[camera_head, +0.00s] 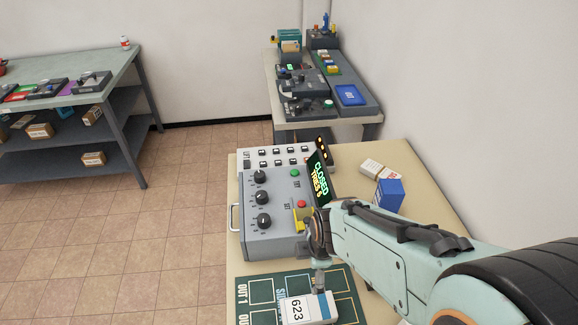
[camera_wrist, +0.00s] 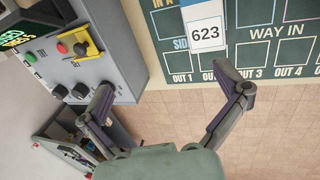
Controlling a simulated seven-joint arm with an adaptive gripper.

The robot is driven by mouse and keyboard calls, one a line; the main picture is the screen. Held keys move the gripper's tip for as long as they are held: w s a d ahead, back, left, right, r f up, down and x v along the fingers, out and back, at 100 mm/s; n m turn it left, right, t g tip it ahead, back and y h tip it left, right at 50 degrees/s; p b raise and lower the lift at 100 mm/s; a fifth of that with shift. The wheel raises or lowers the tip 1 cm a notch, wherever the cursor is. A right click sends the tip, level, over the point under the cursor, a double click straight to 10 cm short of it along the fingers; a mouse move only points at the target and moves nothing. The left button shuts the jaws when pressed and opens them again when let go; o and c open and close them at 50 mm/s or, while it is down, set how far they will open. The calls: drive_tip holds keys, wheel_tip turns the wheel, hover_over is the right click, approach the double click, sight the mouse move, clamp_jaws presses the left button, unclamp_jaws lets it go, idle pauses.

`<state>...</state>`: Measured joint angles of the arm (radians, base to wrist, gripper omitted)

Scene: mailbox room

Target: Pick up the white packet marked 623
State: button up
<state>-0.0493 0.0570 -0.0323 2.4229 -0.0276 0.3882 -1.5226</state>
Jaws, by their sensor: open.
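The white packet marked 623 (camera_head: 298,309) lies on a dark green marked board (camera_head: 262,291) at the bottom of the head view. In the wrist view the packet (camera_wrist: 206,35) shows beyond my gripper's fingers, with its label facing the camera. My gripper (camera_wrist: 173,97) is open and empty, its two fingers spread wide. The packet lies ahead of the gap, nearer the right finger, and nothing is between the fingers. In the head view my arm hides part of the board, and my gripper (camera_head: 320,278) shows only partly, close to the packet.
A grey control box (camera_head: 272,215) with knobs and a lit "CLOSED" display (camera_head: 320,178) stands beside the board. A blue box (camera_head: 389,193) and a white packet (camera_head: 370,168) lie farther back on the table. Other workbenches stand at the back and left.

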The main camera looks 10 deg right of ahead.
sight(309, 308)
drive_tip(key=s+f+g, duration=0.1)
drive_tip(key=f, duration=0.2)
drive_tip(key=s+f+g, duration=0.1)
drive_tip(key=f, duration=0.2)
drive_tip(key=f+g, duration=0.1)
drive_tip(key=f, duration=0.2)
drive_tip(key=shift+s+a+n, duration=0.15)
drive_tip(key=shift+s+n, duration=0.15)
drive_tip(key=shift+s, duration=0.1)
wheel_tip(309, 308, down, 6)
drive_tip(key=shift+s+r, duration=0.1)
drive_tip(key=shift+r, duration=0.1)
drive_tip(key=shift+f, duration=0.55)
drive_tip(key=shift+c, duration=0.3)
drive_tip(key=c, duration=1.3)
